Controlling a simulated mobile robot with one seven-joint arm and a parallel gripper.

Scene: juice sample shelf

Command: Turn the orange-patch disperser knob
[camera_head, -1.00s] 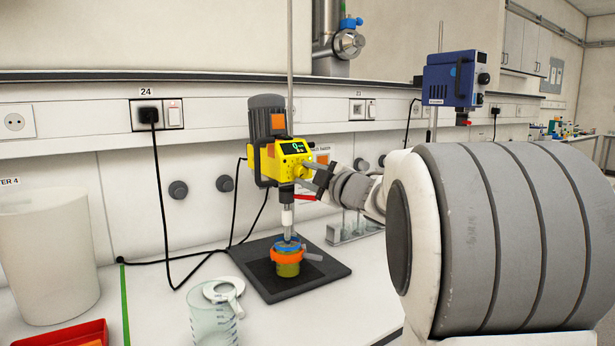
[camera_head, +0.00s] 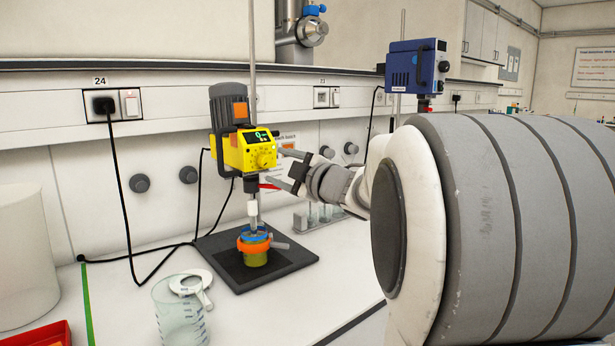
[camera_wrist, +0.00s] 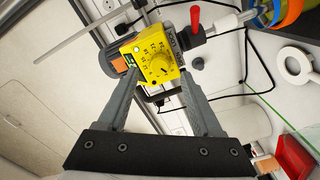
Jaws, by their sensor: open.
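The disperser (camera_head: 238,150) has a yellow head, a grey motor with an orange patch (camera_head: 240,110), and a small lit display. Its yellow round knob (camera_head: 265,160) is on the front; in the wrist view the knob (camera_wrist: 158,67) shows number marks around it. My gripper (camera_head: 274,166) is open in front of the knob, coming from the right. In the wrist view its fingers stand on either side of the knob, with nothing held. Whether the fingertips touch the knob or the head I cannot tell.
An orange-and-blue-ringed vessel (camera_head: 255,257) sits under the shaft on a black base plate (camera_head: 295,262). A glass beaker (camera_head: 180,315) and a white ring (camera_head: 190,283) are at the front. A blue device (camera_head: 415,68) hangs at the right. A red lever (camera_wrist: 195,18) is near the knob.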

